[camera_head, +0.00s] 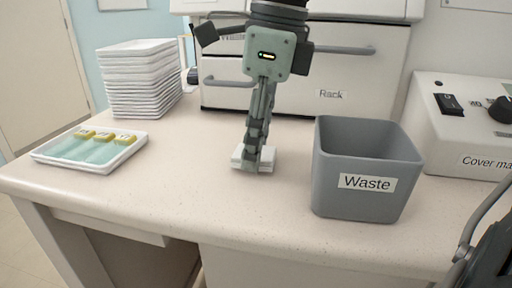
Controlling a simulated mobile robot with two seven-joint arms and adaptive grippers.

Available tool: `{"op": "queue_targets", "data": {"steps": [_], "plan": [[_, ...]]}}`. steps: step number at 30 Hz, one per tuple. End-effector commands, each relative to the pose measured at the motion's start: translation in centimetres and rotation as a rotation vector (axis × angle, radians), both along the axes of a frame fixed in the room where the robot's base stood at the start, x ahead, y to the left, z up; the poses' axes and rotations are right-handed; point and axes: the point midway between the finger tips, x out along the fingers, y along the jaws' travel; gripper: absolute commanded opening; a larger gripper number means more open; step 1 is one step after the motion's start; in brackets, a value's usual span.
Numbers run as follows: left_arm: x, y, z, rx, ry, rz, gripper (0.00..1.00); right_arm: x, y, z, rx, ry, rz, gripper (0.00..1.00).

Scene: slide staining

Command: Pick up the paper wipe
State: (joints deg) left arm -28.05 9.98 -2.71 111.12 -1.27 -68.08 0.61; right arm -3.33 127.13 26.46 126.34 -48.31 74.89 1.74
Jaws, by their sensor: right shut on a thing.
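The paper wipe (267,161) is a small white folded pad at the middle of the bench, left of the waste bin. My right gripper (254,160) reaches down over it from above, with its fingers shut on the wipe. The fingers hide the wipe's middle; white parts show on both sides. The wipe appears to be at or very near the bench top; I cannot tell whether it is clear of it. My left gripper is not in view.
A grey open bin labelled Waste (367,171) stands close right of my gripper. A white tray with slides (112,160) and a stack of white trays (140,80) are at left. A drawered machine (330,98) stands behind, and a cover machine (465,135) at right.

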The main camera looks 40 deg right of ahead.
Motion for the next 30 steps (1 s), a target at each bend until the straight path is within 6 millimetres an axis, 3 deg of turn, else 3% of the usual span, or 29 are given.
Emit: {"op": "queue_targets", "data": {"steps": [7, 18, 24, 30], "plan": [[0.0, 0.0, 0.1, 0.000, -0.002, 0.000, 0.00, 0.1, 0.1, 3.9, 0.000, -0.006, -0.002, 0.29], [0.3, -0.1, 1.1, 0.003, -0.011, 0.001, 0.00, -3.3, 7.7, 8.5, -0.003, -0.003, 0.001, 0.29], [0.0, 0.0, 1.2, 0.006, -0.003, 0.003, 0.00, -4.3, 10.0, 10.0, -0.002, -0.001, 0.001, 0.29], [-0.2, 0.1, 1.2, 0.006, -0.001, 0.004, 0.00, -4.7, 10.7, 10.4, 0.000, 0.001, 0.000, 0.29]]}}
